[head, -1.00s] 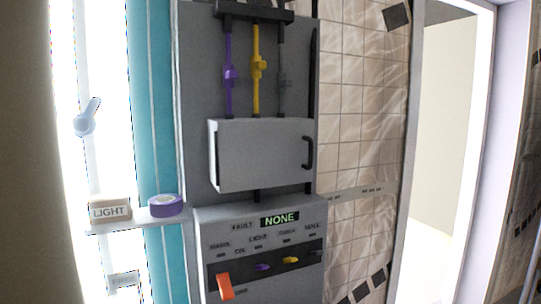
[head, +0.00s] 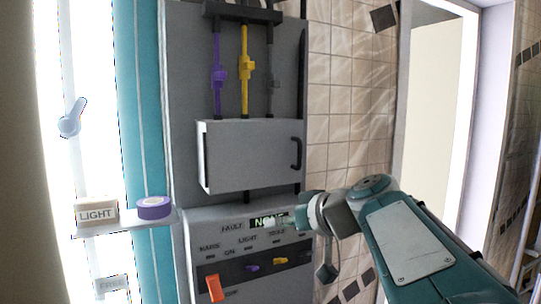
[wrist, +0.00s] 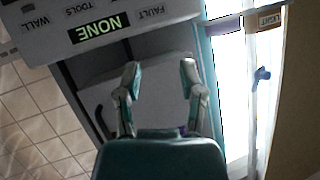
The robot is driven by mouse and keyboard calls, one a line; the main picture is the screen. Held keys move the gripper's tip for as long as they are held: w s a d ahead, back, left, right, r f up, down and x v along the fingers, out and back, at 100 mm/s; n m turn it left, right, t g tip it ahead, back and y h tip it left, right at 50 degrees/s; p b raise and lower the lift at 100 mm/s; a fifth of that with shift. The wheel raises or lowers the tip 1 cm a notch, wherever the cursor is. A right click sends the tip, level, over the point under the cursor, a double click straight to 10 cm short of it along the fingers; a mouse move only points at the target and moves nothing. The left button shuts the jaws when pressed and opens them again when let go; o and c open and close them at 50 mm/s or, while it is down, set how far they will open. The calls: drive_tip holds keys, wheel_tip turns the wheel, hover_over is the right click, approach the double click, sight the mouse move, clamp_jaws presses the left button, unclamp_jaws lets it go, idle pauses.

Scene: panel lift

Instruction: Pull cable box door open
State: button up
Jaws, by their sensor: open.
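The cable box (head: 248,155) is a grey box on the wall panel, and its door looks closed. A black handle (head: 296,154) stands upright on the right side of its front.
Purple, yellow and grey cables (head: 245,75) run into the box from above. Below is a control panel (head: 200,240) with an orange lever (head: 215,288). A shelf (head: 130,223) at left holds a purple tape roll (head: 154,207) and a LIGHT block (head: 97,213). A doorway stands at right.

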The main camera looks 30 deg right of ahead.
sight(301, 148)
drive_tip(key=w+d+r+n+t+h, duration=0.15)
drive_tip(key=d+r+t, duration=0.35)
drive_tip(key=d+r, duration=0.75)
drive_tip(key=shift+y, duration=0.25)
drive_tip(key=w, duration=0.3)
drive_tip(key=w+f, duration=0.1)
drive_tip(key=w, duration=0.3)
drive_tip(key=w+a, duration=0.1)
drive_tip(key=w, duration=0.3)
drive_tip(key=shift+a+f, duration=0.1)
drive_tip(key=shift+f, duration=0.05)
clamp_jaws()
